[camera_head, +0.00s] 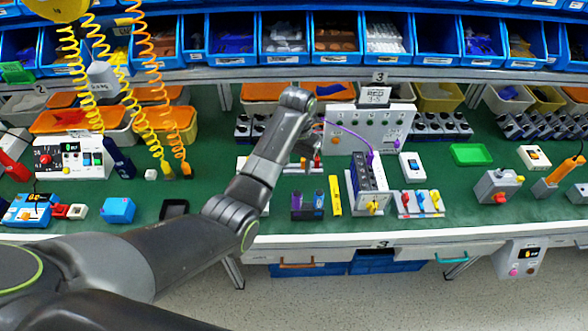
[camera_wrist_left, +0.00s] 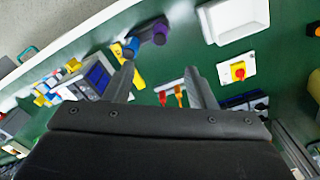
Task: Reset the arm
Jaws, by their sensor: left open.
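My left arm (camera_head: 262,165) reaches in from the lower left, over the green bench, with its wrist raised near the bench's middle. My left gripper (camera_head: 308,143) hangs above the bench and is partly hidden by its own wrist. In the left wrist view the two fingers of the left gripper (camera_wrist_left: 159,78) stand wide apart with nothing between them. A rotary switch (camera_wrist_left: 238,72) with a red knob on a yellow and white plate lies beyond the right finger, apart from it. My right gripper is not in view.
A grey control panel (camera_head: 371,130) stands behind the gripper. A box with dark modules (camera_head: 369,185), a yellow block (camera_head: 335,196) and purple and blue parts (camera_head: 307,204) stand close in front. Blue bins (camera_head: 284,38) line the shelf above. Green bench surface shows between objects.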

